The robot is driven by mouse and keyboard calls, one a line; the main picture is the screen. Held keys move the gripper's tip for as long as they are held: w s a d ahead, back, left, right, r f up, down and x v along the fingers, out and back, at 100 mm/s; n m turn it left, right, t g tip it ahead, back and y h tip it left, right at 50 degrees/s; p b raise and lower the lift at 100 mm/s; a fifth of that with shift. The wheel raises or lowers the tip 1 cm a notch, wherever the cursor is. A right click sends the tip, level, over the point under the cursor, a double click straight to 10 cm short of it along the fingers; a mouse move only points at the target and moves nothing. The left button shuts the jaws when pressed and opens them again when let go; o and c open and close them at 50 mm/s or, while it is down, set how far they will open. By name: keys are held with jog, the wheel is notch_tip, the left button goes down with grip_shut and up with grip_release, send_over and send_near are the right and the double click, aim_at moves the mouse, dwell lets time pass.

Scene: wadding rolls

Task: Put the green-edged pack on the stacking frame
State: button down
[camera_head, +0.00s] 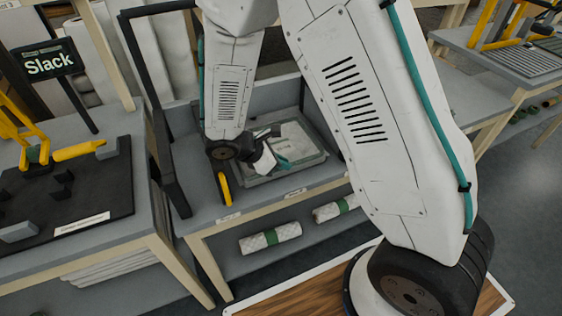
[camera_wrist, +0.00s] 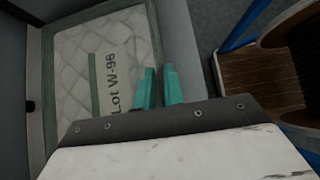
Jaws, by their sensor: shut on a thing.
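The green-edged pack (camera_wrist: 95,50) is a flat, white quilted pad with a dark green border and a printed "Lot W" label, its number hard to read. In the head view the pack (camera_head: 299,142) lies flat in a shallow grey-green tray-like holder (camera_head: 316,164) on the middle bench; I cannot tell whether this is the stacking frame. My gripper (camera_wrist: 159,80) has its teal fingers close together at the pack's right border, shut on it. In the head view my gripper (camera_head: 284,163) is at the pack's near left side, partly hidden by my arm.
A black upright post frame (camera_head: 160,140) stands at the bench's left. A yellow-handled tool (camera_head: 224,189) lies near the front edge. Green-banded rolls (camera_head: 270,237) lie on the shelf below. A "Slack" sign (camera_head: 49,65) stands over the left bench. My arm hides much of the right.

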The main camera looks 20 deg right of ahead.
jog(key=c, duration=1.5)
grip_release()
jog(key=shift+f, duration=0.1)
jog(key=v, duration=1.2)
jog(key=s+d+r+m+g+y, duration=0.1)
jog(key=s+d+r+m+y, duration=0.1)
jog(key=s+d+r+m, duration=0.4)
jog(key=s+d+r+m+y, duration=0.2)
jog(key=d+r+m, duration=0.1)
jog(key=r, duration=0.4)
jog(key=s+d+r+m+t+y, duration=0.1)
jog(key=s+r+m+y, duration=0.1)
jog(key=s, duration=0.5)
jog(key=s+d+r+m+t+y, duration=0.1)
jog(key=s+d+r+m+y, duration=0.1)
jog(key=s+m, duration=0.5)
notch_tip(320, 180, up, 2)
jog(key=shift+r+y, duration=0.15)
jog(key=shift+y, duration=0.35)
